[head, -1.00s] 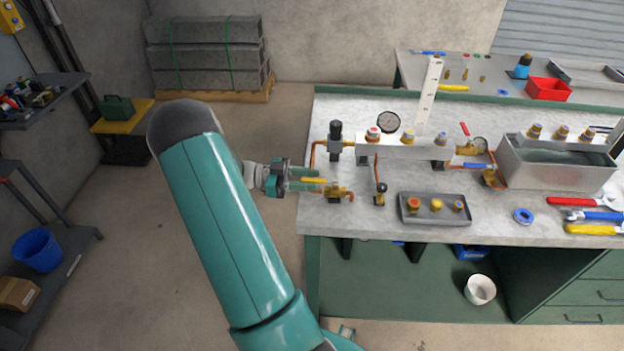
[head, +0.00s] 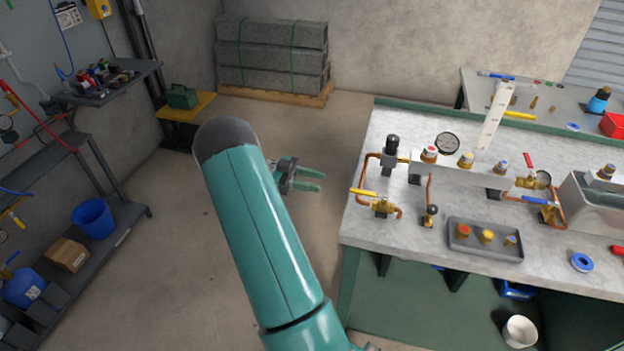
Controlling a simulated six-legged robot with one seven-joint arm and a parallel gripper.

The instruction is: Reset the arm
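My gripper (head: 318,181) is in the head view, left of the workbench (head: 400,232) and clear of its left edge. Its two teal fingers point right and are spread with a gap between them. Nothing shows between them; floor is visible there. My teal arm fills the middle of the view and hides part of the gripper's wrist. The yellow-handled valve (head: 364,192) stands on the bench's left end, to the right of the fingertips and apart from them.
The bench carries a manifold with a gauge (head: 447,143), a grey tray (head: 485,252) of fittings and a metal tank (head: 590,205). Dark shelving (head: 125,215) with a blue bin (head: 93,218) stands at left. Stacked grey blocks (head: 270,55) are at the back. Floor between shelving and bench is open.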

